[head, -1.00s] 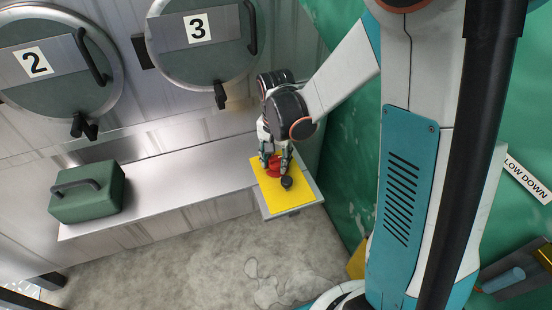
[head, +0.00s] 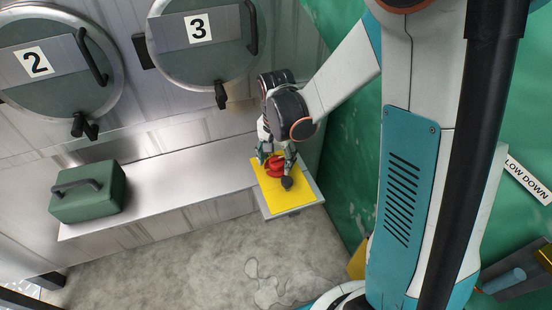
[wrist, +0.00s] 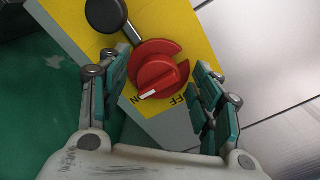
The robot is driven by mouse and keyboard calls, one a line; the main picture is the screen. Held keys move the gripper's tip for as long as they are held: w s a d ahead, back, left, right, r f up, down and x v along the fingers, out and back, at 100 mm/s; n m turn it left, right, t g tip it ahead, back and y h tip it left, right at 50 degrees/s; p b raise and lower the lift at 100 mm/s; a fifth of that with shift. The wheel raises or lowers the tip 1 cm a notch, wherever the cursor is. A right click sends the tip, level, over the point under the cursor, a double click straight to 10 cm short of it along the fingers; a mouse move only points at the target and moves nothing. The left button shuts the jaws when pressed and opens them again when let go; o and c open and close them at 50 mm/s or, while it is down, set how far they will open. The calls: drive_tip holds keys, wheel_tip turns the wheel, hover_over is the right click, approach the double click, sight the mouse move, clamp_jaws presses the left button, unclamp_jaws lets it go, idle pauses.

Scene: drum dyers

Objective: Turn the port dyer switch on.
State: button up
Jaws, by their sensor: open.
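The switch is a red rotary knob (wrist: 158,68) on a yellow plate (wrist: 75,12); it also shows in the head view (head: 275,166). Its white pointer is at the ON lettering, with part of the OFF lettering to the right. A black round-ended handle (wrist: 106,15) extends from the knob's far side. My gripper (wrist: 160,78) is open, its fingers on either side of the knob with visible gaps. In the head view my gripper (head: 276,155) is over the yellow plate, partly covering the knob.
The plate sits on a grey box at the right end of a metal ledge (head: 200,172). A green case (head: 95,200) stands on the ledge's left. Round doors numbered 2 (head: 90,95) and 3 (head: 215,65) are on the wall above. A green wall is close on the right.

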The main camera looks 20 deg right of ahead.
sight(276, 160)
wheel_tip(276, 160, up, 12)
idle(0.6)
idle(0.4)
drive_tip(key=s+r+n+t, duration=0.3)
drive_tip(key=s+n, duration=0.1)
drive_tip(key=s, duration=0.3)
drive_tip(key=s+r+n+t, duration=0.3)
drive_tip(key=s+n+t, duration=0.1)
drive_tip(key=s, duration=0.3)
drive_tip(key=shift+s+d+r+n, duration=0.25)
drive_tip(key=shift+s+r+n, duration=0.1)
drive_tip(key=shift+n, duration=0.25)
